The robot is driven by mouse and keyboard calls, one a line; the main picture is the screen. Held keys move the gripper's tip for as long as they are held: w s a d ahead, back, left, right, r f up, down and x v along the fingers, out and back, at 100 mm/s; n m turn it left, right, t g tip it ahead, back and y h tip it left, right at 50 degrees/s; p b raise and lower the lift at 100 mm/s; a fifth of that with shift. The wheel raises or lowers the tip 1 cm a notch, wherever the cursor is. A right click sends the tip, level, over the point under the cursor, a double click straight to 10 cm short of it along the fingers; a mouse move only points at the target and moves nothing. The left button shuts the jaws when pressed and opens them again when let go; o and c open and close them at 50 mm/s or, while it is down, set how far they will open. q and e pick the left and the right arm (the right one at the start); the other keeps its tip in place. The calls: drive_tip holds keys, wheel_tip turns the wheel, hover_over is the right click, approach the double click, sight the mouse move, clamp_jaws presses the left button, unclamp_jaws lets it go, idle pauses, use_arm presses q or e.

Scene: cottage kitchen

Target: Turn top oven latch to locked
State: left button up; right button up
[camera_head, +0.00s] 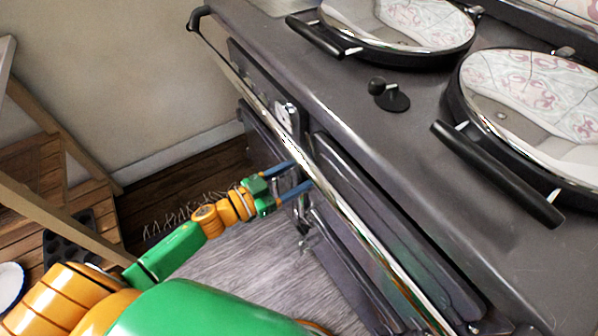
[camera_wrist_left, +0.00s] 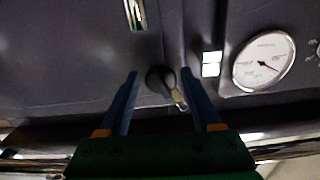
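The top oven latch (camera_wrist_left: 163,84) is a small dark knob with a short metallic tip on the dark oven front in the left wrist view. Its tip points down and slightly right in that view. My left gripper (camera_wrist_left: 160,75) is open, with one blue finger on each side of the latch; I cannot tell whether either finger touches it. In the head view, my left gripper (camera_head: 303,174) reaches the oven front below the chrome rail, and the latch is hard to make out there. My right gripper is not in view.
The chrome rail (camera_head: 345,215) runs along the stove's front edge, close above my left gripper. A round white gauge (camera_wrist_left: 264,60) sits beside the latch. Two domed hob lids (camera_head: 400,22) with black handles are on top. A wooden frame (camera_head: 60,140) stands at left.

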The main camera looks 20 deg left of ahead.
use_arm(q)
clamp_jaws()
idle(1.2)
